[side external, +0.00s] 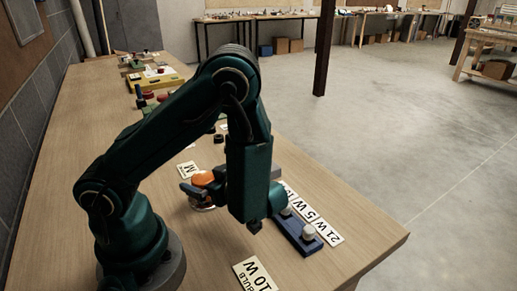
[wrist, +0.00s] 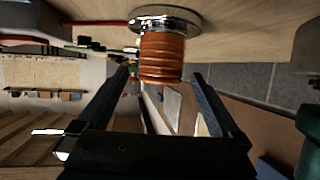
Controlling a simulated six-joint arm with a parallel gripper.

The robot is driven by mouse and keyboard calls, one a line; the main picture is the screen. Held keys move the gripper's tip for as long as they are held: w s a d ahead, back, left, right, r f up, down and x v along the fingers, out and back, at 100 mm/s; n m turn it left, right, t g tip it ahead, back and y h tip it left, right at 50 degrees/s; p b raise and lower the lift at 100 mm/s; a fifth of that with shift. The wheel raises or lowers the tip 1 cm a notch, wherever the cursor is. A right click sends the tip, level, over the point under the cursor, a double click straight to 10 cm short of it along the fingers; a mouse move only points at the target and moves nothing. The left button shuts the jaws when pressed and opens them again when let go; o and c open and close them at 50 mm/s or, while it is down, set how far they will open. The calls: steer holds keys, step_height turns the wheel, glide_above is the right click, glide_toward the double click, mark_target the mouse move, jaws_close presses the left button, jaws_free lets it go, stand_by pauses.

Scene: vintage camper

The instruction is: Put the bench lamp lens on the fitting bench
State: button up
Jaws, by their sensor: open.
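The orange ribbed lens (wrist: 162,52) stands on a round chrome base (wrist: 165,18) in the wrist view, which shows the scene upside down. In the side view the orange lens (side external: 204,179) and the chrome base (side external: 203,207) are partly hidden by my gripper (side external: 197,189). In the wrist view my gripper (wrist: 162,74) is open, its two fingers apart with the lens's orange end at the gap between their tips. I cannot tell whether either finger touches it. The wooden bench top (side external: 350,225) lies under the lamp; I cannot tell if this is the fitting bench.
A blue block (side external: 297,234) with white-topped bulbs stands right of my gripper, beside a wattage label strip (side external: 313,215). A "BULB 10 W" card (side external: 256,274) lies in front. A yellow tray (side external: 155,79) and small parts lie farther back. The right front corner is bare.

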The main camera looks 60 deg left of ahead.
mark_target(207, 180)
steer(key=c, duration=1.5)
step_height(207, 180, up, 9)
steer(key=shift+r, duration=0.1)
steer(key=shift+w+d+r, duration=0.1)
steer(key=shift+r, duration=0.15)
steer(key=w+d+r+m+t+h, duration=0.2)
steer(key=w+d+r+m+t, duration=0.3)
steer(key=w+d+m+t, duration=0.4)
steer(key=shift+w+d+r+t, duration=0.2)
steer(key=shift+w+d+t, duration=0.6)
